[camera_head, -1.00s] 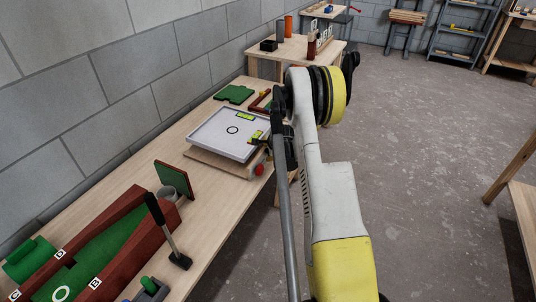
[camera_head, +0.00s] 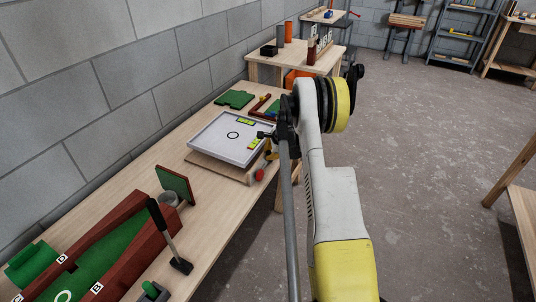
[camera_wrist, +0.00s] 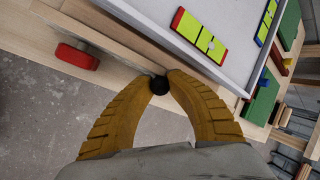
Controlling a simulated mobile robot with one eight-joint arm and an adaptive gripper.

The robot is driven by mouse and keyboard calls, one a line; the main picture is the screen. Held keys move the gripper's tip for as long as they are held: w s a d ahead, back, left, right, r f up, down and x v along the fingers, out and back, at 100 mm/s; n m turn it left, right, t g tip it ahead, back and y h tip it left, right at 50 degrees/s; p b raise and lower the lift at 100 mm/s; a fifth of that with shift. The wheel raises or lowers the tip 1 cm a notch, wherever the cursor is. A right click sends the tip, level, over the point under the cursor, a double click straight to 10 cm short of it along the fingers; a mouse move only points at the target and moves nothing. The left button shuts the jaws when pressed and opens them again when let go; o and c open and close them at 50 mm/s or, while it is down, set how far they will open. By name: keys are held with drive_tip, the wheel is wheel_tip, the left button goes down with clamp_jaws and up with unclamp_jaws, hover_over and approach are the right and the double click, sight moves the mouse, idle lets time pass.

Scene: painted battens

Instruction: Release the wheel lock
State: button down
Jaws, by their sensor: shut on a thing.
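My gripper (camera_wrist: 160,82) has two yellow ridged fingers. In the wrist view its fingertips close on a small black knob (camera_wrist: 158,86) at the side of a white tray's wooden base. What the knob joins to is hidden. The white tray (camera_head: 215,146) lies on a wooden base (camera_head: 222,170) and bears a black ring mark. A red knob or wheel (camera_head: 259,175) sits at the base's near right side, and it also shows apart from my fingers in the wrist view (camera_wrist: 77,57). In the head view my gripper (camera_head: 268,150) is partly hidden at the tray's right edge.
Yellow-green strips (camera_head: 245,121) lie on the tray. Green pieces (camera_head: 235,98) lie behind it. A small upright green board (camera_head: 174,184), a grey cup (camera_head: 168,199) and a red-walled green box (camera_head: 112,245) stand nearer on the bench. Floor to the right is open.

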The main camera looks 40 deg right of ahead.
drive_tip(key=shift+d+y, duration=0.3)
drive_tip(key=c, duration=1.2)
unclamp_jaws()
drive_tip(key=shift+d, duration=0.1)
drive_tip(key=shift+c, duration=0.2)
drive_tip(key=v, duration=1.2)
drive_tip(key=shift+r, duration=0.15)
drive_tip(key=shift+w, duration=0.2)
